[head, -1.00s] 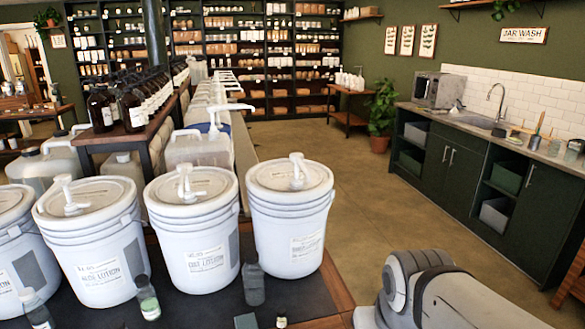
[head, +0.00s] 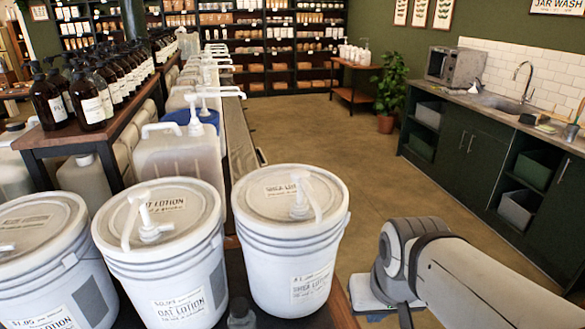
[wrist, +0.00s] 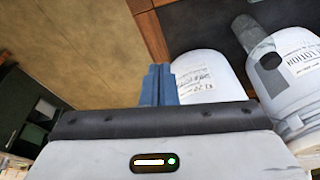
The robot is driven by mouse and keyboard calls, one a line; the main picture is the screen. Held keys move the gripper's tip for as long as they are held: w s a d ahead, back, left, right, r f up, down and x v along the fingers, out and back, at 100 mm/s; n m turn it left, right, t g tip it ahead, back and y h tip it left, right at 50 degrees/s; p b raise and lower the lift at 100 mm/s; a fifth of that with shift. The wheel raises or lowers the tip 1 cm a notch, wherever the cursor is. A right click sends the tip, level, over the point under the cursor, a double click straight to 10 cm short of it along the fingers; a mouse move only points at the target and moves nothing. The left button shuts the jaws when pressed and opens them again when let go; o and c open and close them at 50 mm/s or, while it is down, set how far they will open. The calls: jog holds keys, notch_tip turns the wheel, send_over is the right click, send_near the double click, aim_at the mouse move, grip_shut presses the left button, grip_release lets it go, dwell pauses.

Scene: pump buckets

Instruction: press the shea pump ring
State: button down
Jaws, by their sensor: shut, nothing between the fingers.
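The shea lotion bucket (head: 289,262) is the rightmost white bucket in the head view, with a printed label on its front. Its white pump (head: 299,190) stands upright on the lid, with a spout slanting down to the right and a collar at its base. In the wrist view the shea bucket (wrist: 215,80) lies right of my gripper (wrist: 158,72), tilted in the picture; its pump is not in sight there. The gripper's blue-grey fingers are together and empty, apart from the bucket. In the head view my arm is right of the bucket and its fingertips are not clear.
The oat lotion bucket (head: 165,275) stands close left of the shea one, with another bucket (head: 50,265) beyond it. A small dark bottle (head: 241,314) stands in front, between the oat and shea buckets. A jug with a pump (head: 185,155) stands behind. Open floor (head: 330,140) lies to the right.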

aim_at(304, 170)
jog(key=shift+s+a+r, duration=0.1)
jog(key=w+a+r+n+g+p, duration=0.4)
jog(key=w+r+p, duration=0.5)
jog(key=w+r, duration=0.6)
jog(key=w+a+n, duration=0.2)
jog(key=w, duration=0.1)
jog(key=w+a+r+n+h, duration=0.1)
jog(key=w+a, duration=0.2)
jog(key=w, duration=0.1)
jog(key=w+a+n+h, duration=0.1)
jog(key=w+a+n, duration=0.1)
jog(key=w, duration=0.2)
jog(key=shift+w+a+r+n, duration=0.1)
jog(key=shift+a+r+n, duration=0.1)
jog(key=shift+r+n, duration=0.1)
jog(key=w+a+f+n+h, duration=0.1)
jog(key=w+a+n+h, duration=0.1)
jog(key=w+a+n, duration=0.2)
jog(key=w+a, duration=0.3)
jog(key=a, duration=0.1)
jog(key=shift+a+f+g, duration=0.3)
jog(key=shift+f, duration=0.1)
